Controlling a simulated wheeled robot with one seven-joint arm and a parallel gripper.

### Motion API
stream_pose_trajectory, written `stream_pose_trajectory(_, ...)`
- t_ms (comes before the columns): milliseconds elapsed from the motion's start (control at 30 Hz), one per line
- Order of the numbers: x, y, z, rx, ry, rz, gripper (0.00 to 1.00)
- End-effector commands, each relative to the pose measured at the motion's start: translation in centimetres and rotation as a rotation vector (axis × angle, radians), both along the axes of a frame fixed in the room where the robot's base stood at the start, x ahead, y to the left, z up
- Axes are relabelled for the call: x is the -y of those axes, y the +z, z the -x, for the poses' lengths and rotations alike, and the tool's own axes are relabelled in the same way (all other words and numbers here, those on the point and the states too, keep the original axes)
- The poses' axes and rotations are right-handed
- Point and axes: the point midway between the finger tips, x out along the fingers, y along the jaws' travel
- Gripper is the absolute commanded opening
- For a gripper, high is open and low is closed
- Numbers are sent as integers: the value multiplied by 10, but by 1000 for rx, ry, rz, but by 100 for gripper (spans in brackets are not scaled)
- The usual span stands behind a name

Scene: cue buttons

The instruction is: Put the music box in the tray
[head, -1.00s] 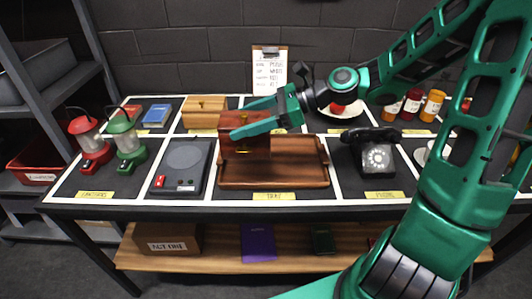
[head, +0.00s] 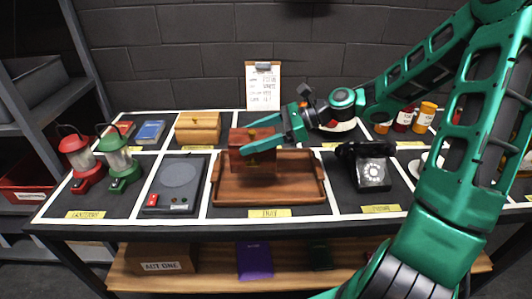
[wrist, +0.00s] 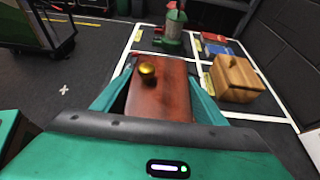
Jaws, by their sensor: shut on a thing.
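My gripper (head: 262,142) is shut on a dark red-brown wooden box with a brass knob, which looks like the music box (head: 240,160). In the wrist view the music box (wrist: 160,95) sits between the two green fingers, knob (wrist: 147,69) showing. The brown wooden tray (head: 300,187) lies on the table at centre. In the head view the music box overlaps the left and middle of the tray's back part. I cannot tell whether its underside touches the tray. The tray is not seen in the wrist view.
A lighter wooden box (head: 198,128) stands behind left. A grey device (head: 177,180) lies left of the tray, a black telephone (head: 371,172) right. Red and green lanterns (head: 118,163) stand at far left. A clipboard (head: 262,86) and several jars are at the back.

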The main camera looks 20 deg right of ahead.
Motion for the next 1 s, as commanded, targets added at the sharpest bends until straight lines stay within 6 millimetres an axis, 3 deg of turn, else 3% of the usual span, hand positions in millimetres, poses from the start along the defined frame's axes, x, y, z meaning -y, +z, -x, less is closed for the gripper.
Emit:
stream_pose_trajectory(200, 33, -22, -19, 1, -1, -5, 3)
stream_pose_trajectory(400, 52, -35, -30, 2, 0, -3, 3)
stream_pose_trajectory(600, 55, -42, -31, 2, 0, -3, 3)
stream_pose_trajectory(900, 55, -75, -31, 1, 0, -3, 3)
stream_pose_trajectory(1000, 55, -77, -31, 3, 0, -1, 3)
